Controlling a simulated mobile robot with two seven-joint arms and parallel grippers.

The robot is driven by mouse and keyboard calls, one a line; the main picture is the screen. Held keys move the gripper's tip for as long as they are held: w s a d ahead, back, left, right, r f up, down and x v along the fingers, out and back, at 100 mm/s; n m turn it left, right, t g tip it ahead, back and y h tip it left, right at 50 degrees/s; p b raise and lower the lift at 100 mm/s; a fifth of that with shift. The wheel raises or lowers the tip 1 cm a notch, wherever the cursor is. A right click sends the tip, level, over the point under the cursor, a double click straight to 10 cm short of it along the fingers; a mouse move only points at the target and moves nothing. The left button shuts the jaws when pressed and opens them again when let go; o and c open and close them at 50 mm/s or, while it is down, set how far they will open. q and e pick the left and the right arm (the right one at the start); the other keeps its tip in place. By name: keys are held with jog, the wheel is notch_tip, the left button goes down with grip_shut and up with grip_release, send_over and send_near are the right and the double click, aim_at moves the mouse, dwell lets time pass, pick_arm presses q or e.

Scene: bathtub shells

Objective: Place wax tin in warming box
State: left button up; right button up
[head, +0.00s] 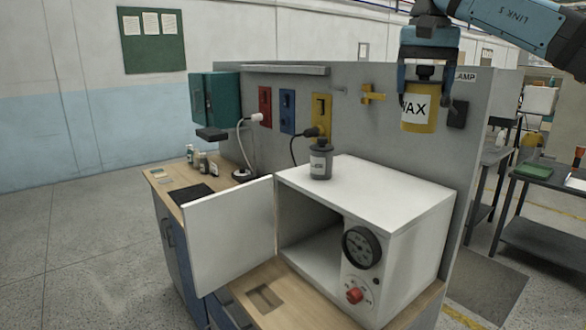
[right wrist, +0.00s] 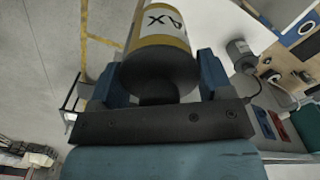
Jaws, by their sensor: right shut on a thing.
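The wax tin (head: 420,113) is a yellow cylinder with a white WAX label and a dark top. My right gripper (head: 428,92) is shut on it and holds it upright in the air, above and to the right of the warming box. In the right wrist view the tin (right wrist: 160,45) sits between the two fingers of the gripper (right wrist: 162,85). The warming box (head: 410,195) is white, with a dial and a red knob on its front. Its door (head: 230,235) stands open to the left, and the visible part of its inside looks empty. My left gripper is not in view.
A dark grey labelled canister (head: 321,160) stands on top of the box. A grey panel (head: 365,135) with coloured wall units rises behind. The wooden bench (head: 305,300) holds small bottles (head: 197,160) at the left. A dark table (head: 545,175) stands at the right.

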jog(key=s+d+f+m, duration=0.1)
jog(key=s+d+m, duration=0.15)
jog(key=d, duration=1.25)
jog(key=s+d+f+m, duration=0.1)
jog(key=s+d+m, duration=0.15)
jog(key=d, duration=1.25)
jog(key=a+f+n, duration=0.1)
jog(key=a+f, duration=0.4)
jog(key=f, duration=0.4)
jog(key=a+f+n, duration=0.2)
jog(key=a+f, duration=0.3)
jog(key=f, duration=0.4)
jog(key=a+f+n, duration=0.1)
jog(key=a+f, duration=0.4)
jog(key=f, duration=0.5)
jog(key=s+a+f+n, duration=0.3)
jog(key=s+a+f, duration=0.55)
jog(key=f, duration=0.35)
jog(key=a+n, duration=0.1)
jog(key=a, duration=0.5)
notch_tip(320, 180, up, 10)
jog(key=s+p, duration=0.1)
jog(key=p, duration=0.9)
jog(key=shift+d+r, duration=0.15)
jog(key=shift+r, duration=0.05)
